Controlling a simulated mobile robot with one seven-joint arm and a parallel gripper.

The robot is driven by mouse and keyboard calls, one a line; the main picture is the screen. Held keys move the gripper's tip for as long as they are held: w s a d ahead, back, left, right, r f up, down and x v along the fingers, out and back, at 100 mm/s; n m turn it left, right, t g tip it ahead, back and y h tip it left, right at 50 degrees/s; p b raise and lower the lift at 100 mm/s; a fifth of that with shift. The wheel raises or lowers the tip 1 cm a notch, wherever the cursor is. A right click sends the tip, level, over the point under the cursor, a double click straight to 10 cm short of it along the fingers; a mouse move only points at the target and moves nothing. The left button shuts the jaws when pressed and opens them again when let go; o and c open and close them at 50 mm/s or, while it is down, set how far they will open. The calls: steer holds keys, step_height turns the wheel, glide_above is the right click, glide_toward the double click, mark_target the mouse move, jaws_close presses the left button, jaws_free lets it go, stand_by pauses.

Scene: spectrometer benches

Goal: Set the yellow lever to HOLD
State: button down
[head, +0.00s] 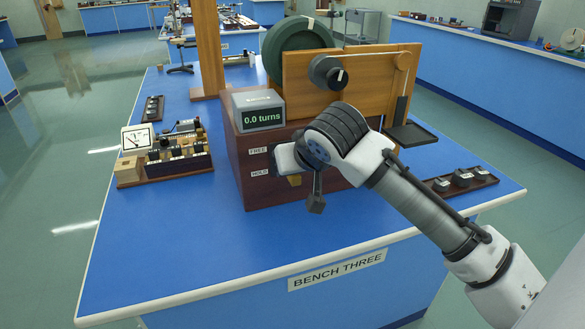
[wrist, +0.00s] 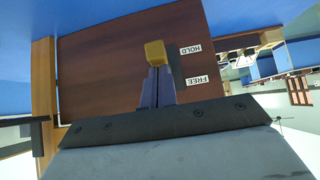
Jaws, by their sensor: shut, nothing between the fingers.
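The yellow lever's knob (wrist: 155,52) stands out from the dark wooden box (wrist: 100,60) in the wrist view, beside the HOLD label (wrist: 190,49). The FREE label (wrist: 196,81) is farther along, level with my fingers. My gripper (wrist: 158,72) is shut and empty. Its fingertips are right at the knob on its FREE side; I cannot tell if they touch. In the head view, a bit of the yellow lever (head: 294,180) shows below my wrist, about level with the HOLD label (head: 260,173). My fingers are mostly hidden there, and the lever's base is hidden in both views.
A grey display reading 0.0 turns (head: 262,112) sits on the box. A wooden panel with a black knob (head: 328,73) and a green drum (head: 290,45) rise behind. A meter board (head: 165,155) stands left. The blue bench front (head: 200,260) is clear.

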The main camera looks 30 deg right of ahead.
mark_target(297, 180)
steer(key=f+t+b, duration=0.1)
steer(key=b, duration=0.1)
steer(key=f+t+b, duration=0.1)
steer(key=f+b, duration=0.1)
steer(key=b, duration=0.1)
steer(key=shift+s+a, duration=0.1)
steer(key=shift+s, duration=0.2)
steer(key=shift+r+h+p, duration=0.3)
steer(key=shift+r+p, duration=0.4)
steer(key=shift+p, duration=0.05)
steer(key=shift+r, duration=0.1)
steer(key=shift+r+p, duration=0.6)
steer(key=shift+p, duration=0.05)
steer(key=shift+r, duration=0.15)
